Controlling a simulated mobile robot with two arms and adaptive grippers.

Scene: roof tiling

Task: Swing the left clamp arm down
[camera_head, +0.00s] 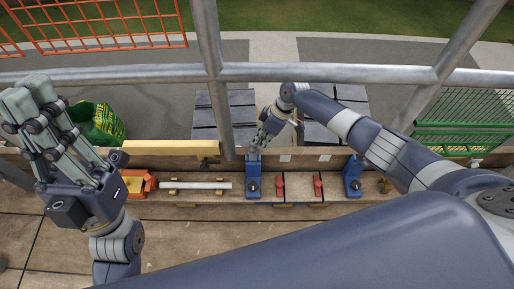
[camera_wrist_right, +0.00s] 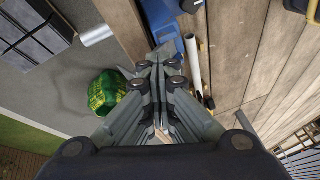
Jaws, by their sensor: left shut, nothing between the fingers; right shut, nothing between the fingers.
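The left blue clamp (camera_head: 253,184) stands on the wooden bench, and its upper end shows just under my right gripper (camera_head: 257,149). The right gripper is shut and empty, its fingertips at or just above the clamp's top; I cannot tell whether they touch. In the right wrist view the fingertips (camera_wrist_right: 160,58) point toward the blue clamp (camera_wrist_right: 163,22), whose arm is partly hidden behind them. A second blue clamp (camera_head: 352,178) stands further right. My left gripper (camera_head: 28,100) is shut and empty, raised at the far left with fingers pointing up.
Two red handles (camera_head: 318,187) stand between the clamps. A white rod (camera_head: 195,185) and an orange tray (camera_head: 136,185) lie left of them. A yellow beam (camera_head: 170,148) runs behind. Metal scaffold rails (camera_head: 330,72) cross behind the bench. A green bag (camera_head: 102,122) sits beyond it.

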